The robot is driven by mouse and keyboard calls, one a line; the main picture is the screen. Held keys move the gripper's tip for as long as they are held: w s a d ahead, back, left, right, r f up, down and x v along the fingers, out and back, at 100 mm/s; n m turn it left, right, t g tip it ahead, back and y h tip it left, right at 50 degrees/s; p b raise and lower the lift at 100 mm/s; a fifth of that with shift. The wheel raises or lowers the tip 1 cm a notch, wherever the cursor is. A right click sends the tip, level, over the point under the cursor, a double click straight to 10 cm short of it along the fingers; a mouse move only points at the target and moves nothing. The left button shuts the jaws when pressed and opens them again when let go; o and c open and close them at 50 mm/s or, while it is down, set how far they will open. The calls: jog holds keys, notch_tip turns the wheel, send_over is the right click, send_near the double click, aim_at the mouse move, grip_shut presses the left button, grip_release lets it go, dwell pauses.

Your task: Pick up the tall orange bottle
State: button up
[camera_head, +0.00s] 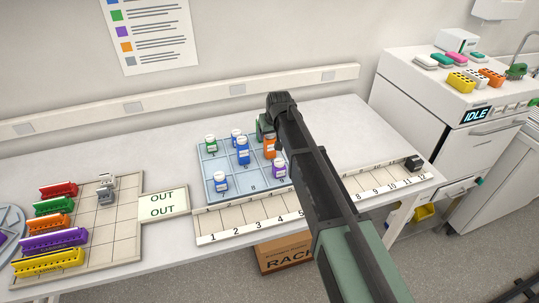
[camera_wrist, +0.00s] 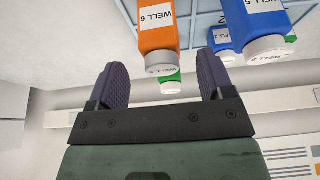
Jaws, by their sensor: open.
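The orange bottle (camera_head: 270,149) stands on the right side of the blue numbered grid (camera_head: 209,192), partly hidden by my arm. In the wrist view, where bottles appear upside down, the orange bottle (camera_wrist: 158,25) has a white label and a white cap. My gripper (camera_wrist: 162,80) is open and empty, its two dark fingers apart, with the cap in line with the gap between the fingertips. I cannot tell the exact depth between them.
A tall blue bottle (camera_head: 242,151) stands left of the orange one, with a purple bottle (camera_head: 279,169) in front. A green bottle (camera_head: 211,144) and other blue bottles (camera_head: 221,182) share the grid. A numbered strip (camera_head: 250,222) runs along the front. Coloured racks (camera_head: 50,240) stand left.

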aim_at(270, 139)
jog(key=b+x, duration=0.5)
jog(key=shift+f, duration=0.2)
jog(key=shift+r+p, duration=0.25)
jog(key=shift+p, duration=0.05)
jog(key=c, duration=1)
jog(key=shift+r, duration=0.1)
notch_tip(270, 139, up, 20)
jog(key=p, duration=2)
